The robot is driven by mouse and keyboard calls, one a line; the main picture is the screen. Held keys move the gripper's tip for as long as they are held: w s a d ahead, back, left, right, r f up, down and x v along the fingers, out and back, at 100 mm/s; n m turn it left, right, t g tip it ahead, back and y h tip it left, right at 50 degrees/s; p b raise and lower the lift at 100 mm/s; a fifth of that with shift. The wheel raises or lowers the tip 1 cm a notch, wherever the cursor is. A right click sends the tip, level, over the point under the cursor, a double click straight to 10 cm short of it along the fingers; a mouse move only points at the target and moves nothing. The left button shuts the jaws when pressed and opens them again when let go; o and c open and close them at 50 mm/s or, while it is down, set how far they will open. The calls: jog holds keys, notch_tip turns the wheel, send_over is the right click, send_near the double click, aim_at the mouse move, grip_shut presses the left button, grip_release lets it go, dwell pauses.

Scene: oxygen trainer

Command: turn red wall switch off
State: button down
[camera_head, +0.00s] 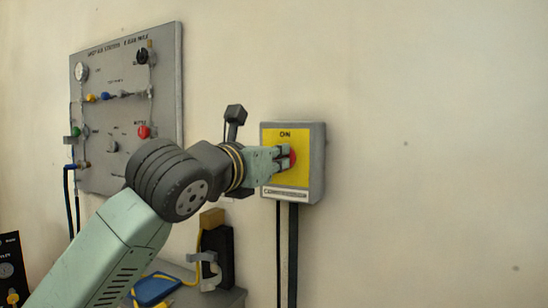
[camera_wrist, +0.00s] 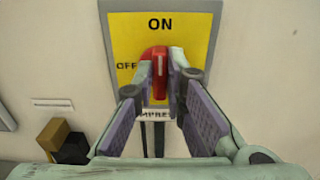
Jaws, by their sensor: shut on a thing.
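The red wall switch (camera_wrist: 158,58) is a rotary knob on a yellow plate (camera_wrist: 125,38) in a grey wall box. The plate reads ON at the top and OFF at the left. The knob's white mark looks upright, toward ON. My gripper (camera_wrist: 160,72) is shut on the red knob, with one finger on each side of it in the wrist view. In the head view the switch box (camera_head: 318,165) hangs on the wall, and my gripper (camera_head: 288,158) reaches it from the left and hides part of the knob.
A grey panel (camera_head: 105,100) with gauges and coloured knobs hangs on the wall at the left. Dark conduits (camera_head: 288,255) run down below the switch box. A black block (camera_head: 217,255) and a blue item (camera_head: 153,290) lie low behind my arm. The wall at the right is bare.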

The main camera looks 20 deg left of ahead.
jog(key=shift+f+b, duration=0.1)
jog(key=shift+b, duration=0.25)
jog(key=shift+f+n+b, duration=0.1)
jog(key=shift+n+b, duration=0.9)
jog(key=shift+n, duration=0.1)
jog(key=shift+a+f+n+b, duration=0.1)
jog(key=shift+a+n+b, duration=0.05)
jog(key=shift+n+b, duration=3.4)
jog(key=shift+a+n+b, duration=0.1)
jog(key=shift+n+b, duration=2.6)
jog(key=shift+n, duration=1.55)
jog(key=c, duration=1.6)
grip_release()
jog(key=shift+c, duration=0.2)
